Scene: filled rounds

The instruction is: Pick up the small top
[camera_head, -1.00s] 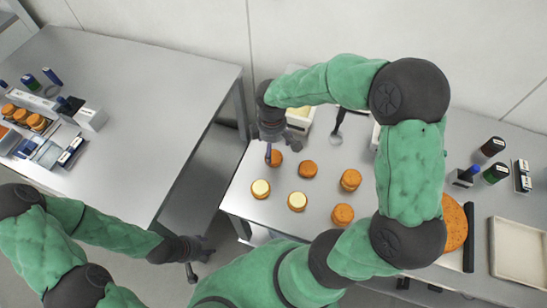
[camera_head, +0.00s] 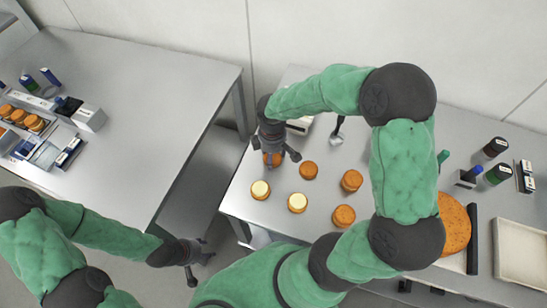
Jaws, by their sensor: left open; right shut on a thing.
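Several small brown-orange rounds stand on the right-hand table. My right gripper (camera_head: 274,157) reaches down at the far left of this group and is shut on one small top (camera_head: 271,160), which shows between its fingers. Whether the top is off the table I cannot tell. Two rounds with pale cream upper faces, one at left (camera_head: 260,190) and one at right (camera_head: 297,202), stand in front of it. Plain brown rounds stand to the right: one at the back (camera_head: 308,170), one farther right (camera_head: 352,181) and one in front (camera_head: 344,216). My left gripper (camera_head: 197,263) is open and empty, low beside the table.
A spatula-like tool (camera_head: 337,134) lies behind the rounds, beside a partly hidden pale container (camera_head: 300,125). A large brown disc (camera_head: 455,224), dark bottles (camera_head: 494,147) and an empty cream tray (camera_head: 521,252) are at right. The left table (camera_head: 150,90) is mostly bare, with small items at its left end.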

